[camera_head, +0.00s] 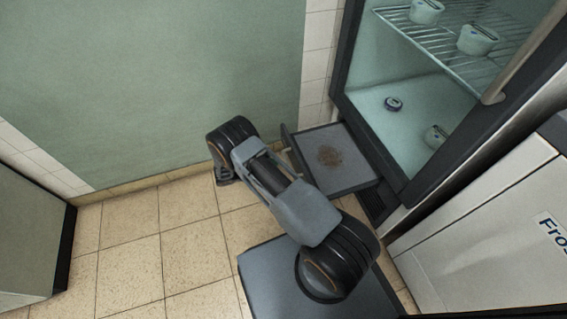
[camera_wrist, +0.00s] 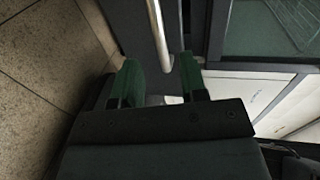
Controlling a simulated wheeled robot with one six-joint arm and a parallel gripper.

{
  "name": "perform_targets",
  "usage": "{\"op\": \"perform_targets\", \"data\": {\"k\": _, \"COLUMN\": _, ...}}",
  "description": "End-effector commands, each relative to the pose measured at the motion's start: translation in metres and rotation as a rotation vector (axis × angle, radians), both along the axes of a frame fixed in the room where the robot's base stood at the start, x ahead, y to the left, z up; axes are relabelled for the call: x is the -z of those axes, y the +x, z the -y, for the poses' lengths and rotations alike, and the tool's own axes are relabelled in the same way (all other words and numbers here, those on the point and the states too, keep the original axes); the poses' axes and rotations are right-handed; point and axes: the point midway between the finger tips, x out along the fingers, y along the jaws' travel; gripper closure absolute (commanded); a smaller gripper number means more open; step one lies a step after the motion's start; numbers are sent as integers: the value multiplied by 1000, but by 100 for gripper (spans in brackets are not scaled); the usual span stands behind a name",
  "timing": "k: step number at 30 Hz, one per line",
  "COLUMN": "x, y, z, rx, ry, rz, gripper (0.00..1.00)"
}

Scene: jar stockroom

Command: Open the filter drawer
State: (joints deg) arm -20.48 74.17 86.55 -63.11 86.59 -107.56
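The filter drawer (camera_head: 362,180) is a shallow grey tray pulled out from under the glass-fronted cooler in the head view. A brown patch lies on its floor. Its pale bar handle (camera_head: 287,151) is partly hidden by my arm. The handle (camera_wrist: 157,32) also shows in the wrist view as a light rod. My gripper (camera_wrist: 161,68) has two green fingers spread apart, with the rod's near end showing in the gap between them. The fingers do not touch the rod. In the head view my arm hides most of the gripper.
Tiled floor (camera_head: 130,240) is clear between.

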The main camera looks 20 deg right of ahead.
Motion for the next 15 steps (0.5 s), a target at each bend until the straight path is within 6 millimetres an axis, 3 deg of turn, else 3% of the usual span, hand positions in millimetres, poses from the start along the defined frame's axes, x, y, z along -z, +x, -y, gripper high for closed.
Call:
{"op": "perform_targets", "data": {"k": 6, "x": -9, "y": 3, "z": -39, "rx": -3, "ry": 0, "rz": 1, "gripper": 61}}
{"op": "perform_targets", "data": {"k": 15, "x": -13, "y": 4, "z": -63, "rx": 0, "ry": 1, "rz": 0, "gripper": 61}}
